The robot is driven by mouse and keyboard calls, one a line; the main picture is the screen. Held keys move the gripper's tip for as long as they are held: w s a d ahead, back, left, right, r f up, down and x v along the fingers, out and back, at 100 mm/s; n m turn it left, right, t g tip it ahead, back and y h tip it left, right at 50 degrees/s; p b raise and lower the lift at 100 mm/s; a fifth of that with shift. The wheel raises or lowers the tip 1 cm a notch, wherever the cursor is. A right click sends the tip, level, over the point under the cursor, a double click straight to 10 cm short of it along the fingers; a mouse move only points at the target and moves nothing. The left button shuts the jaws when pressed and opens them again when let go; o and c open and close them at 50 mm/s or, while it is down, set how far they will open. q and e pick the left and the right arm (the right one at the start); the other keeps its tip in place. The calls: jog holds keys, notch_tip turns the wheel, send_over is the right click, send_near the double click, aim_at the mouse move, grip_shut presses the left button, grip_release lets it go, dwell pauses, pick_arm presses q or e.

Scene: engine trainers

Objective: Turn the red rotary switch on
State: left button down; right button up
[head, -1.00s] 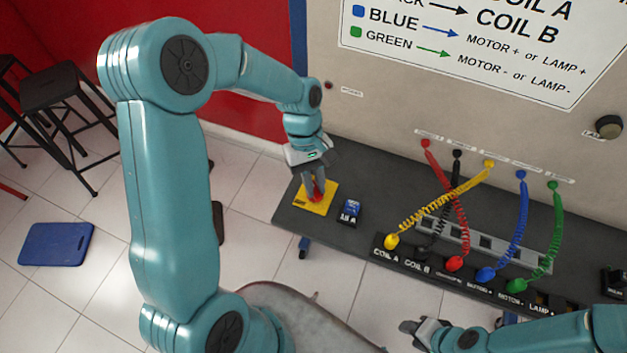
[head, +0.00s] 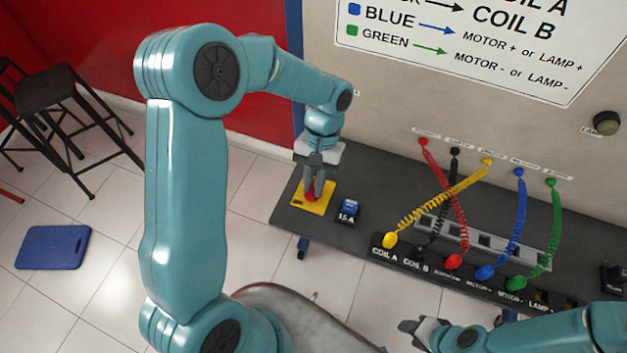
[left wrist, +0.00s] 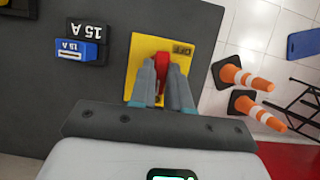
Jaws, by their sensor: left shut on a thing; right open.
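The red rotary switch (head: 313,188) sits on a yellow plate (head: 324,205) at the left end of the dark bench. In the left wrist view the red handle (left wrist: 162,62) stands between my left gripper's fingers, on the yellow plate (left wrist: 141,47) with an "OFF" label partly in view. My left gripper (head: 316,191) comes down from above and is shut on the red switch. The lower part of the handle is hidden by the fingers. My right gripper (head: 410,328) is open and empty at the bottom of the head view, apart from the bench.
A blue 15 A block (head: 348,208) stands just right of the yellow plate. Coiled coloured cables (head: 464,203) run from the panel to the bench sockets. A blue mat (head: 53,247) and black stools (head: 60,100) are on the floor at left. Orange cones (left wrist: 244,76) show in the left wrist view.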

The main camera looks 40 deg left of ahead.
pick_arm(q)
jog(key=shift+r, duration=0.1)
dwell(0.3)
jog(key=c, duration=1.1)
grip_release()
jog(key=shift+w+r, duration=0.2)
jog(key=v, duration=1.5)
jog(key=shift+d+r+b, duration=0.1)
jog(key=shift+r+b, duration=0.2)
jog(key=shift+r, duration=0.15)
